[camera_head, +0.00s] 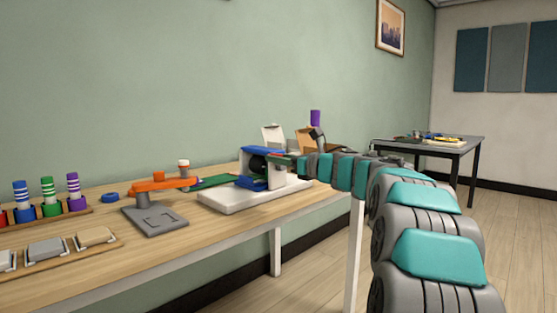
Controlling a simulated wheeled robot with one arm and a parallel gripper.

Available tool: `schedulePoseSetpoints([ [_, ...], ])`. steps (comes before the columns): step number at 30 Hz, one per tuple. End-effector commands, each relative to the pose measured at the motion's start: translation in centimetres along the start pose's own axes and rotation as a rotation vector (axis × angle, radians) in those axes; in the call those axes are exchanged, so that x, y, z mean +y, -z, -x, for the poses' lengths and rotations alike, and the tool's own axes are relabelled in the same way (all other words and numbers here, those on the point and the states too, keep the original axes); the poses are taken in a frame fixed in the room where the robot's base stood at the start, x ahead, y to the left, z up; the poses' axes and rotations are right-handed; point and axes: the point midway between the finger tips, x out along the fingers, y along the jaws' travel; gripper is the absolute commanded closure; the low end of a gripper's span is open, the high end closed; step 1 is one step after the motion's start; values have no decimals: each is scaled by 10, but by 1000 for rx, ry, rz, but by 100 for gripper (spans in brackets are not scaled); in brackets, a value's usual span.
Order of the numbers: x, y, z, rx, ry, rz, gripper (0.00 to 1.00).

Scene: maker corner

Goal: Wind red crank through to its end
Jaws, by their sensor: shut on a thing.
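A device with a blue and white housing (252,181) and a dark round part stands on a white base (222,201) on the workbench. A small bit of red, the red crank (275,153), shows at the device's right side. Most of the crank is hidden by my gripper and the housing. My gripper (287,159) reaches in from the right, close against this side of the device, and is shut on the crank. Its fingertips are small and partly hidden. The crank's angle cannot be told.
An orange arm (155,185) on a grey base (155,218) stands left of the device. Striped pegs (47,196) and a tray of blocks (62,247) are further left. Open boxes (272,138) and a purple item (315,118) stand behind. The bench front (200,253) is clear.

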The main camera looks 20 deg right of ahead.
Motion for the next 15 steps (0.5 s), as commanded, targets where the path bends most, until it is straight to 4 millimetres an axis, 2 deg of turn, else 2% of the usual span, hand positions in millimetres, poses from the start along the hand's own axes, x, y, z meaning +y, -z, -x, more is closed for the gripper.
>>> schedulePoseSetpoints([
  [7,-8,8,5,-5,17,35,100],
  [15,-3,8,3,-1,10,68,100],
])
